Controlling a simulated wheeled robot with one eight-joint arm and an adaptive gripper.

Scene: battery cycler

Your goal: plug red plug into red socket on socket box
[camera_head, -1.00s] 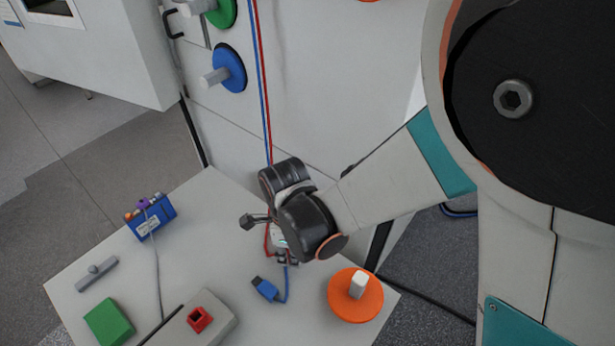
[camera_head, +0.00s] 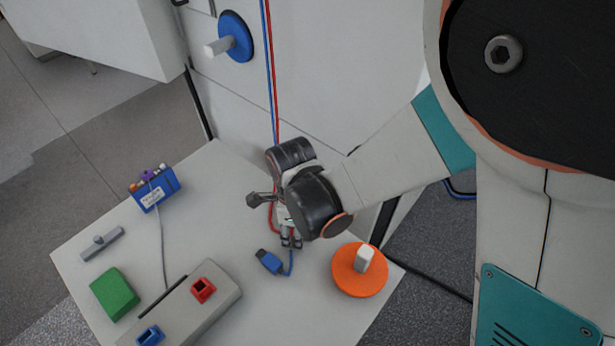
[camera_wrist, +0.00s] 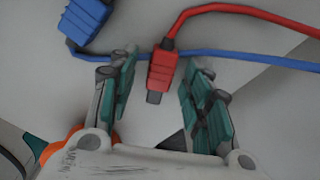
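The red plug (camera_wrist: 161,72) lies between the two fingers of my gripper (camera_wrist: 160,95) in the wrist view, with a gap on each side. Its metal tip points toward the palm, and a red cable leads off to the right. My gripper is open; in the head view it is low over the table (camera_head: 240,245), and its wrist largely hides the red plug there. The red socket (camera_head: 203,289) is on top of the grey socket box (camera_head: 223,297) at the table's front, left of my gripper. A blue socket (camera_head: 150,336) is on the same box.
The blue plug (camera_head: 270,262) lies close to my gripper, also in the wrist view (camera_wrist: 86,22); its blue cable passes by the red plug. An orange disc with a white peg (camera_head: 358,283) is to the right. A green block (camera_head: 115,294) and blue box (camera_head: 155,187) stand left.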

